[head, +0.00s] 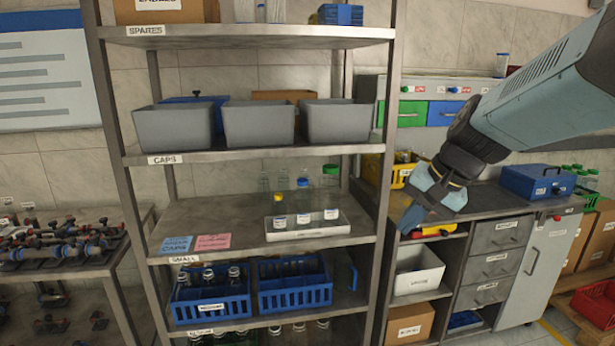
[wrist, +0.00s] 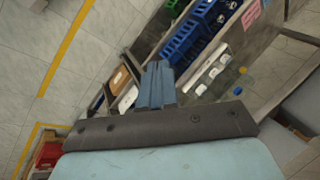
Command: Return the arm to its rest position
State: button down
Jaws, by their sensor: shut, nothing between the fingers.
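My arm (head: 545,95) reaches in from the upper right of the head view. My gripper (head: 408,228) hangs at its end, pointing down and left, in front of the right post of the shelf rack and the workbench. In the wrist view my gripper (wrist: 157,68) shows its blue fingers together with nothing between them. It touches no object that I can make out.
The metal rack (head: 262,152) holds three grey bins and a white tray (head: 345,228) with three small bottles. Blue crates (head: 210,305) stand below. The workbench (head: 490,190) with a blue toolbox (head: 538,182) is behind my gripper. Left stands a table with pipework (head: 60,245).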

jog(key=s+d+r+n+t+h, duration=0.2)
jog(key=s+d+n+h, duration=0.2)
jog(key=s, duration=0.5)
jog(key=shift+s+d+r+n, duration=0.2)
jog(key=shift+s+d+n, duration=0.05)
jog(key=shift+s+n, duration=0.15)
dwell(0.4)
